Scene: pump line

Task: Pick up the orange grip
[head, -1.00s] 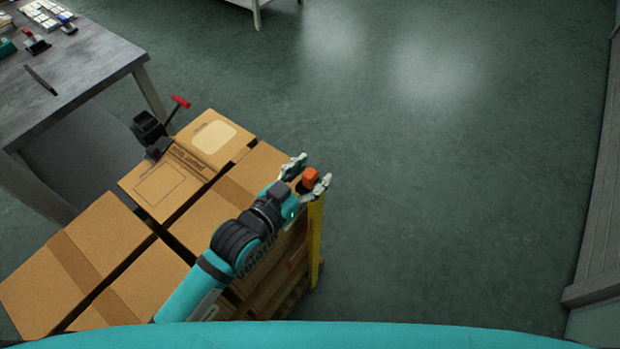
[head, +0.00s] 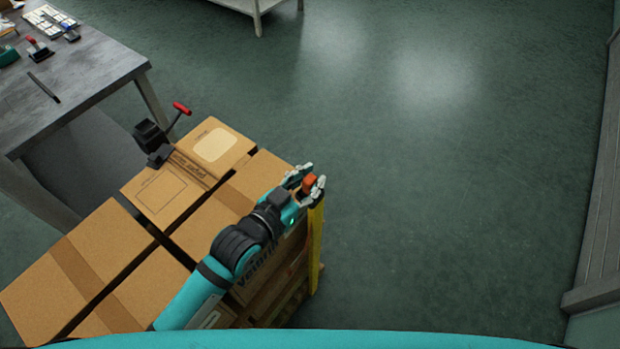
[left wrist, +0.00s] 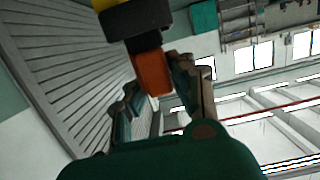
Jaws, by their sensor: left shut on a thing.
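The orange grip (head: 309,183) is a small orange block at the top end of a yellow upright bar (head: 316,245) beside the boxes. My left gripper (head: 307,182) has its fingers on both sides of the grip and is shut on it. In the left wrist view the grip (left wrist: 152,73) sits between the fingers (left wrist: 158,95), with a black part (left wrist: 139,20) joined to its far end. The fingers partly cover the grip in the head view. My right gripper is not in view.
Cardboard boxes (head: 105,240) stand on a pallet under my left arm. A black device with a red-ended lever (head: 152,134) sits by the back box. A grey table (head: 85,70) is at the upper left. The green floor to the right is clear.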

